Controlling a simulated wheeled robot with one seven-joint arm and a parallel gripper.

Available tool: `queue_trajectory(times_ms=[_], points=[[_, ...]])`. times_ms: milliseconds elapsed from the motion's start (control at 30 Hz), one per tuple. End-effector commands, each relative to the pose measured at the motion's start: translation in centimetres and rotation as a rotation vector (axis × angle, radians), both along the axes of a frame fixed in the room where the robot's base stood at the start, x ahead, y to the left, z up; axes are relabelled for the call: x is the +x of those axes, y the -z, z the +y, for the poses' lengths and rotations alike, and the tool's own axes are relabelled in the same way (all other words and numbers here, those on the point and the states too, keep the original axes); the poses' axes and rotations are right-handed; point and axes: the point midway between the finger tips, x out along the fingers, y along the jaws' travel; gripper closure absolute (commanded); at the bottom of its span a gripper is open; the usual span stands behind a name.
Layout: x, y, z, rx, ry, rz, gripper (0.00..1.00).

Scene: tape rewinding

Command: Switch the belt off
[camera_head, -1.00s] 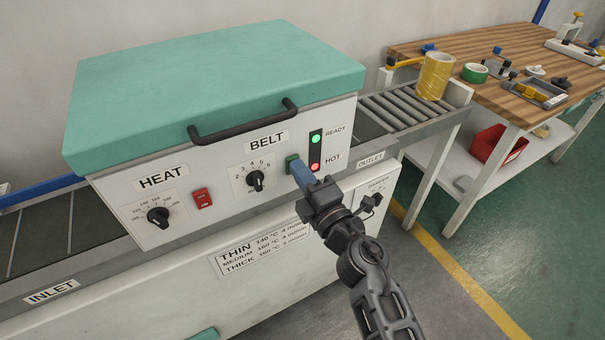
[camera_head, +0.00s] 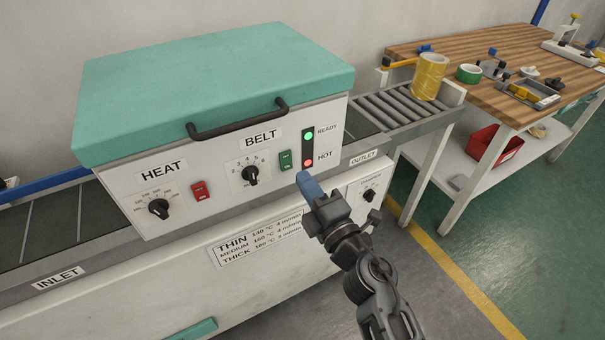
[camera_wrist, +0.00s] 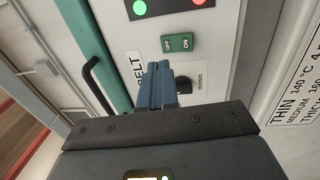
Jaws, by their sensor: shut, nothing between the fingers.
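The green belt switch (camera_head: 285,160) sits on the white front panel, right of the black BELT knob (camera_head: 250,175). In the wrist view the green switch (camera_wrist: 177,43) shows the words OFF and ON, beyond my fingertips. My gripper (camera_head: 306,180) is shut with nothing in it. Its blue fingers are apart from the panel, to the lower right of the switch in the head view. Which half of the switch is pressed in is too small to tell.
A red switch (camera_head: 200,191) and the HEAT knob (camera_head: 159,208) are on the left of the panel. The black lid handle (camera_head: 238,120) juts out above.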

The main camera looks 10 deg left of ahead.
Motion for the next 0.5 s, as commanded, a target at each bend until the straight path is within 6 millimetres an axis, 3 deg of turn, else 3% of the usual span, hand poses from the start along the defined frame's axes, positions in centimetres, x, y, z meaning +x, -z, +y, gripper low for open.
queue_trajectory(times_ms=[300, 500], points=[[-4.2, -0.7, -2.9, -0.001, 0.002, 0.002, 1.00], [-5.9, -0.9, -4.0, 0.000, 0.001, 0.000, 1.00]])
